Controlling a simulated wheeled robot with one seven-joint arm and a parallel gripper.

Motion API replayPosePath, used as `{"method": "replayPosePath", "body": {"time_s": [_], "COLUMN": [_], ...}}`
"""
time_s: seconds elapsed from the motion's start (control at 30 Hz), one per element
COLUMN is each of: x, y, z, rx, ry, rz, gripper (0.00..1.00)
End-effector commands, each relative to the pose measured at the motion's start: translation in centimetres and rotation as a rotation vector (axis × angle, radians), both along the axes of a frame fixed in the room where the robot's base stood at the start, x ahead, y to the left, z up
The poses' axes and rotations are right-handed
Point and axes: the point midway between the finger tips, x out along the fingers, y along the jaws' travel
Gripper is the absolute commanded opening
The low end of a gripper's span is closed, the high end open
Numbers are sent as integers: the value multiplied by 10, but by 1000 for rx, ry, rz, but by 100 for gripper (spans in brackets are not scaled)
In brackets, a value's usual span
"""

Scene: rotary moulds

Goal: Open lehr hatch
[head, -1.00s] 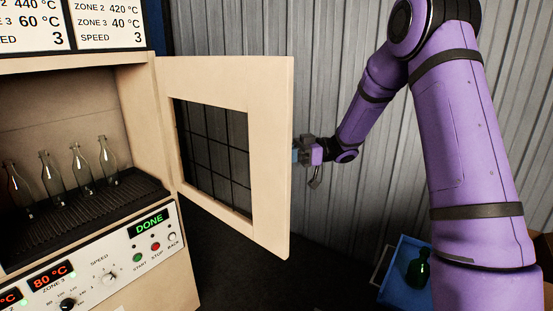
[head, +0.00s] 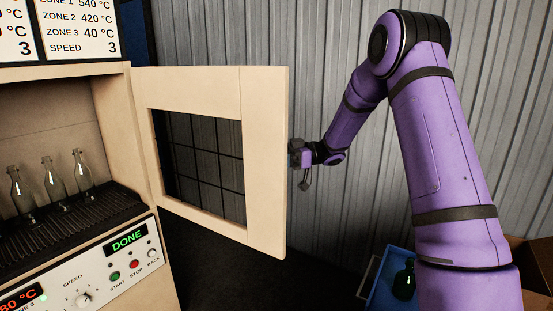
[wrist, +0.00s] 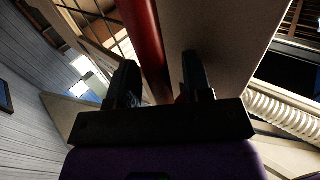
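The lehr hatch (head: 265,150), a cream door with a dark gridded window, stands swung out from the right side of the lehr opening. My gripper (head: 296,152) is at the hatch's free edge, partly hidden behind it. In the wrist view a red bar (wrist: 146,45), which looks like the hatch handle, runs between the two fingers of my gripper (wrist: 160,68). The fingers are apart, and gaps seem to show beside the bar. I cannot tell whether either finger touches it. The handle is hidden in the head view.
Clear bottles (head: 52,178) stand on the dark ribbed conveyor (head: 70,220) inside the lehr. The control panel (head: 100,275) below reads DONE. A blue crate (head: 378,285) with a green bottle (head: 404,280) is at lower right. A corrugated wall (head: 240,35) stands behind my arm.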

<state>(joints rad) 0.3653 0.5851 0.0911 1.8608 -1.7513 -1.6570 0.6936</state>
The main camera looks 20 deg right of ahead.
Motion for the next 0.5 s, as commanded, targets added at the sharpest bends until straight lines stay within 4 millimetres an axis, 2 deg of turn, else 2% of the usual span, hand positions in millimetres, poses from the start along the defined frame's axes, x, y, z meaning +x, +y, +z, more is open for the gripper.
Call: {"method": "replayPosePath", "body": {"time_s": [0.3, 0.5], "x": [0, -2], "y": [-3, -28], "z": [0, -1], "rx": [0, 0], "ry": [0, 1], "rz": [-1, -4], "gripper": [45, 45]}}
